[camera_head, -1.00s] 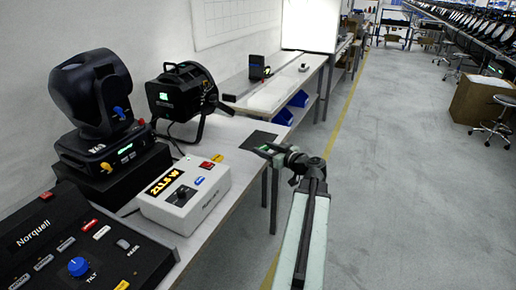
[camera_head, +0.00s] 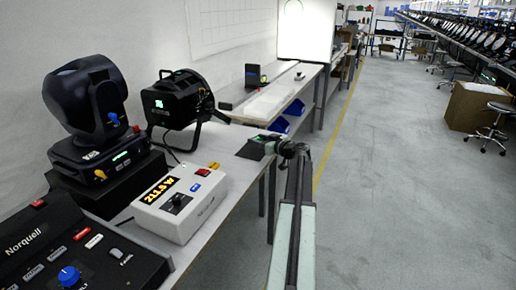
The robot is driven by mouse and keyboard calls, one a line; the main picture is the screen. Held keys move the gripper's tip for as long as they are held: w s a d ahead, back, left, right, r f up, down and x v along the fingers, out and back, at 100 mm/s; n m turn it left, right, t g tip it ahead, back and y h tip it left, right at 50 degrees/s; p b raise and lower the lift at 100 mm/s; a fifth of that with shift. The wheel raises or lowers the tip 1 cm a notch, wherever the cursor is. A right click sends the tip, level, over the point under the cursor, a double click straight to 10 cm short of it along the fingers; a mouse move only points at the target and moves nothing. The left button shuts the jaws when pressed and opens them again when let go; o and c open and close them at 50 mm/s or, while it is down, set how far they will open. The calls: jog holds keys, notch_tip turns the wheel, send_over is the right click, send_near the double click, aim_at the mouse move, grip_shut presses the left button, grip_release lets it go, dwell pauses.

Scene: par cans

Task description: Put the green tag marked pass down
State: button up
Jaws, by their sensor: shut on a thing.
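My gripper (camera_head: 266,140) is over the right edge of the bench, at the dark mat (camera_head: 246,152). It is shut on the green tag (camera_head: 256,140), which shows only as a small green sliver between the jaws. The word on the tag is too small to read. I cannot tell whether the tag touches the mat or hangs just above it.
Left of the mat stand a white power meter (camera_head: 180,205) with an amber display, a black par can (camera_head: 178,100) and a moving-head light (camera_head: 88,110). A black Norquell console (camera_head: 60,250) is at the front left. The aisle floor (camera_head: 400,200) is clear.

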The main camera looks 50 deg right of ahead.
aim_at(258, 150)
notch_tip(258, 150, down, 4)
jog(key=b, duration=0.2)
jog(key=shift+r+b, duration=0.25)
jog(key=shift+b, duration=0.05)
jog(key=shift+r, duration=0.2)
jog(key=shift+f, duration=0.15)
jog(key=o, duration=1.3)
jog(key=shift+r+p, duration=0.3)
jog(key=shift+p, duration=0.05)
jog(key=p+v, duration=0.1)
jog(key=v, duration=1.1)
jog(key=shift+f, duration=0.2)
